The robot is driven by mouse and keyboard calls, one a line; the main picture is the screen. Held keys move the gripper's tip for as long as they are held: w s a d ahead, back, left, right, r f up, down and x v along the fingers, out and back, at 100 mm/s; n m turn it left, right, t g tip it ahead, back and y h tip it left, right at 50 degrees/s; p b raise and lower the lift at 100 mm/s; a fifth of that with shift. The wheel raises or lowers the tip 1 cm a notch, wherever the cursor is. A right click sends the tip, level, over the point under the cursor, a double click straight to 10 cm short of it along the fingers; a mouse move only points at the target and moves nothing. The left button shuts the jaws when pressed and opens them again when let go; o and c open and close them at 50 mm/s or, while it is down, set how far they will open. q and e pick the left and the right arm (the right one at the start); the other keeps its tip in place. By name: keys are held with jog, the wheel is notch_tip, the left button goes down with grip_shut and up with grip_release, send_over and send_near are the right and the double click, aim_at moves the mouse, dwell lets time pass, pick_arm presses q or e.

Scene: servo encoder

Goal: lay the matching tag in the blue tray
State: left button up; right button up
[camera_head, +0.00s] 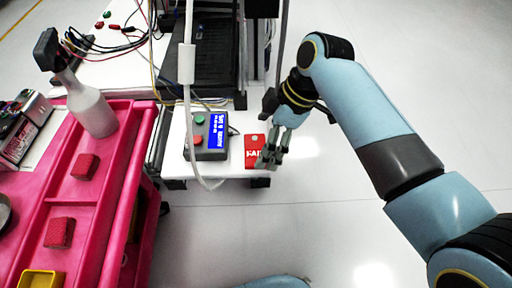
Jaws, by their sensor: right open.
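A red tag (253,151) with white lettering, seemingly "FAIL", lies on the right end of the white bench. My right gripper (270,162) points down at the tag's right edge, open, with its fingers partly covering that edge. Whether it touches the tag is not clear. A grey device (206,150) with a blue text screen (218,131) and a green and a red button stands just left of the tag. The screen text is too small to read surely. I see no blue tray and no second tag. My left gripper is not in view.
A pink cart (112,165) at the left carries a whitish bottle (92,112), red blocks (60,232) and a yellow bin (40,279). A white cable (187,110) hangs before the device. The floor at right is clear beyond my arm.

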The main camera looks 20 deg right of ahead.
aim_at(255, 151)
jog(key=shift+x, duration=1.5)
jog(key=c, duration=1.2)
